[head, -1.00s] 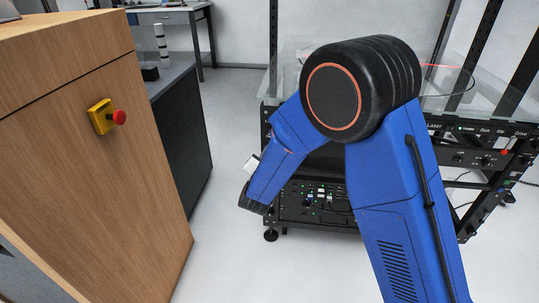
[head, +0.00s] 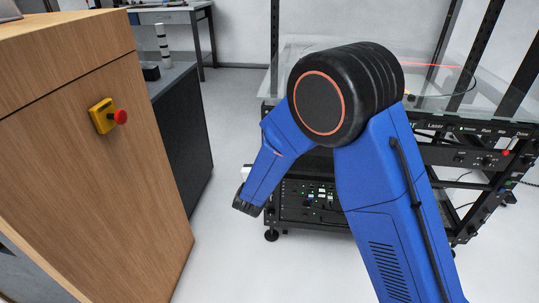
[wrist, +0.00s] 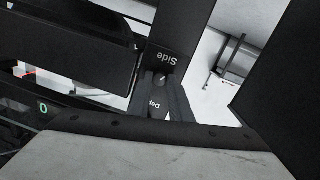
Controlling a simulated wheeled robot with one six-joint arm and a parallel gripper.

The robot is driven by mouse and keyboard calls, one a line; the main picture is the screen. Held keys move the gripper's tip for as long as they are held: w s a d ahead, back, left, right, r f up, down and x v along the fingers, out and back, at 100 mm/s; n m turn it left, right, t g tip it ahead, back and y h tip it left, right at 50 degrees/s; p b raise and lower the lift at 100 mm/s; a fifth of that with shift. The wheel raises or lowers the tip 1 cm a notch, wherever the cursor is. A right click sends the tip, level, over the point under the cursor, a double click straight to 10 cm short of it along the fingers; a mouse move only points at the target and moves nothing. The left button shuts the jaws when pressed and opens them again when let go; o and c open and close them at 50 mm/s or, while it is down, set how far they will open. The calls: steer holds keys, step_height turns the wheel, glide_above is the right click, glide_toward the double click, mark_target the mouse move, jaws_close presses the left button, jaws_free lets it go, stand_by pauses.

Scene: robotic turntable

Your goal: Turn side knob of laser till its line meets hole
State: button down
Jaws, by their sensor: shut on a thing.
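In the wrist view the side knob (wrist: 159,81) is a small dark knob with a pale mark, just below an upside-down "Side" label (wrist: 167,59). My gripper (wrist: 160,84) has its two dark fingers on either side of this knob and is shut on it. The red laser line (head: 432,65) lies across the glass top at the back right. The hole cannot be made out in either view.
A black rack (head: 462,155) with panels and a glass top (head: 440,100) stands behind my arm. A wooden cabinet (head: 90,170) with a red button (head: 120,117) is at the left. Between them is bare floor. In the wrist view another label (wrist: 154,108) shows between my fingers.

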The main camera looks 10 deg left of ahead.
steer(key=shift+f+n, duration=0.15)
steer(key=shift+n, duration=0.25)
steer(key=c, duration=1.6)
jaws_free()
steer(key=s, duration=1.1)
steer(key=s+a+r, duration=0.1)
steer(key=s, duration=0.5)
steer(key=shift+s, duration=0.25)
steer(key=shift+w+r, duration=0.1)
